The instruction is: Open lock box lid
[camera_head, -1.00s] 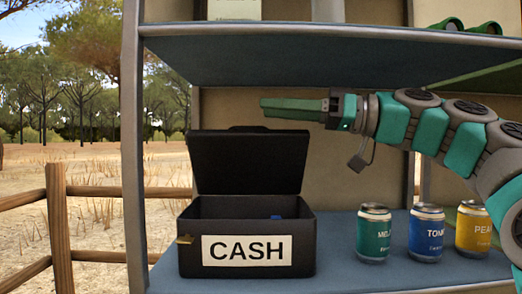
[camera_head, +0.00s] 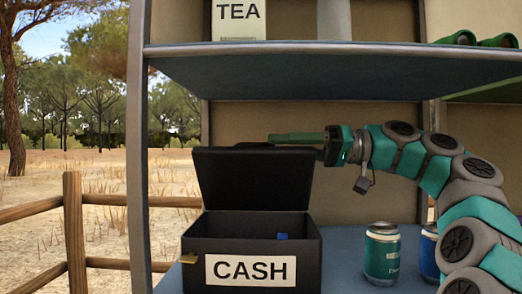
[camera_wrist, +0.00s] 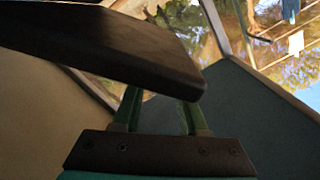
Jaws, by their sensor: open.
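The black lock box (camera_head: 205,266) labelled CASH stands on the lower blue shelf in the head view. Its lid (camera_head: 252,181) is raised, standing about upright at the back. Something small and blue (camera_head: 282,237) shows inside the box. My gripper (camera_head: 272,139) is level with the lid's top edge and partly behind it, pointing left. In the wrist view the lid (camera_wrist: 110,50) crosses in front of my gripper (camera_wrist: 158,98), whose two green fingers are apart with nothing seen between them. Whether they touch the lid I cannot tell.
A green can (camera_head: 381,255) and a blue can (camera_head: 429,252) stand right of the box. The upper shelf (camera_head: 340,62) passes close above my gripper and holds a TEA box (camera_head: 238,20). A grey post (camera_head: 138,170) stands at the left.

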